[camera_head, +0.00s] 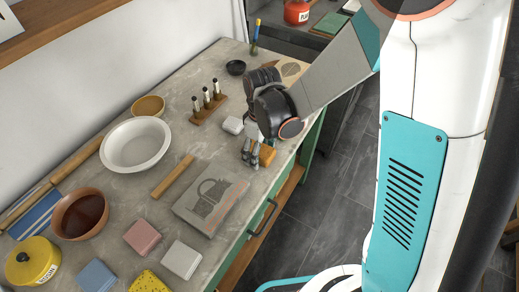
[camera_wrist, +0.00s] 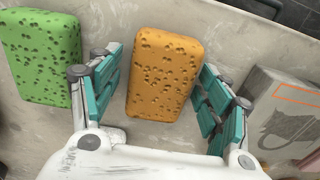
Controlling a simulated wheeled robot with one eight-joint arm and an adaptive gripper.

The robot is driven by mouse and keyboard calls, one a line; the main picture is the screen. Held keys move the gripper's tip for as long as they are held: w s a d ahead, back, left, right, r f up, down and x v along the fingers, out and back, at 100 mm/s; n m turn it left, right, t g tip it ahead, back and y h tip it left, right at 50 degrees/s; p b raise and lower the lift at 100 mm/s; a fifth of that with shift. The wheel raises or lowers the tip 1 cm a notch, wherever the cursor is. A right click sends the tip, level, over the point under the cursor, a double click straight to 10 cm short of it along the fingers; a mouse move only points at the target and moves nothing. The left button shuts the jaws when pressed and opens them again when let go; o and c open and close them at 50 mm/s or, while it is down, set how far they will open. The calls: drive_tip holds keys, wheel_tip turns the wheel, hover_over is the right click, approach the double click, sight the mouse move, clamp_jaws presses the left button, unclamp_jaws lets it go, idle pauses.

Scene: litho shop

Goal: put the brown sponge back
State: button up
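An orange-brown sponge (camera_wrist: 165,77) with dark pores lies on the grey worktop, between the two fingers of my gripper (camera_wrist: 162,100) in the wrist view. My gripper is open, with a gap on each side of the sponge. In the head view my gripper (camera_head: 250,152) points down near the worktop's front edge, and the orange-brown sponge (camera_head: 267,155) shows beside its fingers, partly covered. A green sponge (camera_wrist: 42,58) lies left of the gripper in the wrist view; I cannot make it out in the head view.
A stone slab with a basket drawing (camera_head: 210,194) lies near the gripper. A white basin (camera_head: 136,145), a wooden bar (camera_head: 173,176), a brown bowl of dark liquid (camera_head: 80,228) and a tool rack (camera_head: 196,119) stand around. A yellow sponge (camera_head: 152,283) lies at the near end.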

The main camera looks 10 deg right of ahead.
drive_tip(key=shift+r, duration=0.1)
wheel_tip(320, 180, up, 12)
drive_tip(key=p, duration=0.4)
drive_tip(key=shift+d, duration=0.15)
drive_tip(key=shift+w, duration=0.1)
